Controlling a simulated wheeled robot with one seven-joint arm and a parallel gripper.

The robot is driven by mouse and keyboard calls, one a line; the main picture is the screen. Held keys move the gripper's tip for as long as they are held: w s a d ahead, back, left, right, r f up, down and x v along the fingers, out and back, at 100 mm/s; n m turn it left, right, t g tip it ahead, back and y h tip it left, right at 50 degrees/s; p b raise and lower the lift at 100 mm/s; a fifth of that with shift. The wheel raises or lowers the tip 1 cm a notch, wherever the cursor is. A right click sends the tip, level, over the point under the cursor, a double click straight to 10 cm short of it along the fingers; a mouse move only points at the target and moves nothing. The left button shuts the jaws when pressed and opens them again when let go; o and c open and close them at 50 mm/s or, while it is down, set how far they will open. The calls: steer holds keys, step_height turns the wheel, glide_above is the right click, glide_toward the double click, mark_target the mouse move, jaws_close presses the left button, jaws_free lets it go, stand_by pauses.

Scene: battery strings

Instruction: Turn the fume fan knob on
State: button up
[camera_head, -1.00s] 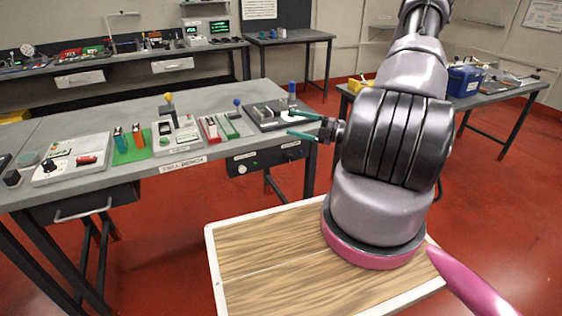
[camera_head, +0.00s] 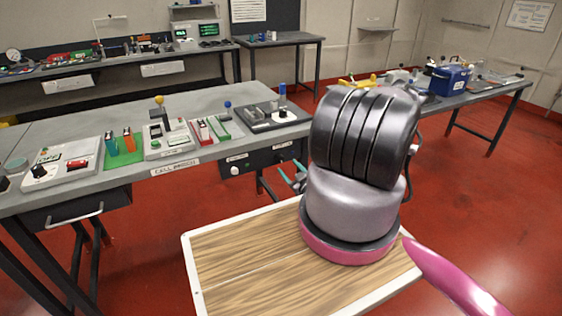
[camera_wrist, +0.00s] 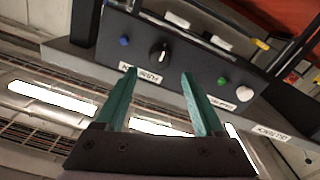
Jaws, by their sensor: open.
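A black control panel (camera_head: 258,160) hangs under the front edge of the bench. In the wrist view it carries a black knob with a white pointer mark (camera_wrist: 159,53), a white knob (camera_wrist: 244,93), a blue button (camera_wrist: 124,41) and a green button (camera_wrist: 222,81). The label (camera_wrist: 141,75) below the black knob looks like the fume fan one, but is hard to read. My gripper (camera_head: 292,173) is open and empty, in front of and below the panel. In the wrist view its teal fingers (camera_wrist: 159,73) point at the panel, with the black knob beyond and between their tips, apart from them.
The bench top (camera_head: 88,128) above the panel holds several devices, including a grey tray (camera_head: 264,124) near the right corner. A wooden-topped surface (camera_head: 250,265) lies below my arm. Red floor is open to the right.

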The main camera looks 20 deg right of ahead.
mark_target(281, 160)
steer(key=w, duration=0.6)
steer(key=shift+w+a, duration=0.1)
steer(key=shift+w, duration=0.05)
steer(key=shift+c, duration=0.3)
jaws_close()
